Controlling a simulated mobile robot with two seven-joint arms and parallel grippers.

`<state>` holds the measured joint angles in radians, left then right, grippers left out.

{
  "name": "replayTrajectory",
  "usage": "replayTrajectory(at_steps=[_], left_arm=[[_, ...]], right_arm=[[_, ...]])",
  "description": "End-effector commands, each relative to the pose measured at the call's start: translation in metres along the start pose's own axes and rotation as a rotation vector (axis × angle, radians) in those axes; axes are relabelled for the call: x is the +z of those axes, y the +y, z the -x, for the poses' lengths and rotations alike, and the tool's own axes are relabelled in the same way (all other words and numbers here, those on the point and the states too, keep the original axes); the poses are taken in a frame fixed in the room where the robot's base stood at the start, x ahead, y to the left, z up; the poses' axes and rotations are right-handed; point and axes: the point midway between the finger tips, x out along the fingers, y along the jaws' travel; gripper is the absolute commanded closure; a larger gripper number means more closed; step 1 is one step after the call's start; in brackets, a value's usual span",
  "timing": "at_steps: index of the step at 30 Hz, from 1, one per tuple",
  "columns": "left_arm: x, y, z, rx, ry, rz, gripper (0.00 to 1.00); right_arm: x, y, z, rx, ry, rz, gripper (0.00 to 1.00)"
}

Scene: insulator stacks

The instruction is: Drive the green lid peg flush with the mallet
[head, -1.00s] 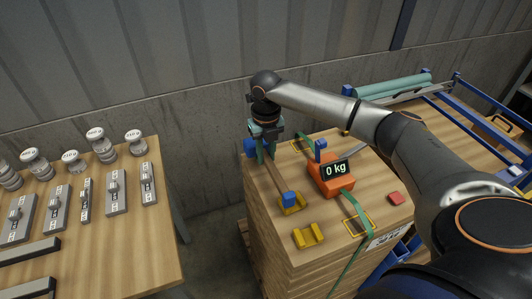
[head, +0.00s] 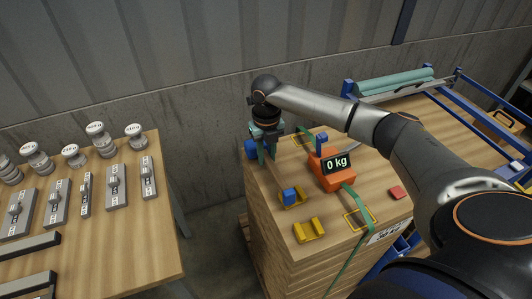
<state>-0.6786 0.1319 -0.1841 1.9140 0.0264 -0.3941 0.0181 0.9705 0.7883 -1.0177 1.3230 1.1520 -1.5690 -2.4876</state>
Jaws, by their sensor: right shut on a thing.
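My right gripper (head: 266,148) is at the back left corner of the wooden stack, pointing down. I cannot make out a green lid peg. My left gripper is not in view.
An orange device (head: 332,178) reading 0 kg sits on the stack, with a green strap (head: 352,202) beside it. A second yellow cradle (head: 310,231) and a red block (head: 397,192) stand nearby. Weights stand on the left table (head: 120,245); a gap separates it from the stack.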

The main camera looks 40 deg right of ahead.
Motion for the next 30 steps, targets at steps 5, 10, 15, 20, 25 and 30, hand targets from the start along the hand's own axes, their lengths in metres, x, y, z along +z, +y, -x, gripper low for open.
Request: replayTrajectory(at_steps=[5, 10, 15, 20, 25, 30], left_arm=[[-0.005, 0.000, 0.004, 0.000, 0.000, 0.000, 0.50], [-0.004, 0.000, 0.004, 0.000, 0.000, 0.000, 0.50], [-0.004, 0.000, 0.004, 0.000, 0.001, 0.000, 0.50], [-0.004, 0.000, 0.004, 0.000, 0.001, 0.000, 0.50], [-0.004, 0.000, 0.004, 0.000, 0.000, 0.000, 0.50], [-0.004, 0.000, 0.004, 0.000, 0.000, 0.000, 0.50]], right_arm=[[0.000, 0.000, 0.010, 0.001, -0.001, -0.001, 1.00], [0.001, 0.000, 0.011, 0.002, -0.004, -0.001, 1.00], [0.002, 0.000, 0.017, 0.003, -0.008, -0.001, 1.00], [0.002, 0.000, 0.030, 0.003, -0.008, -0.002, 1.00], [0.003, 0.000, 0.044, 0.004, -0.010, -0.002, 1.00], [0.002, 0.000, 0.057, 0.004, -0.008, -0.002, 1.00]])
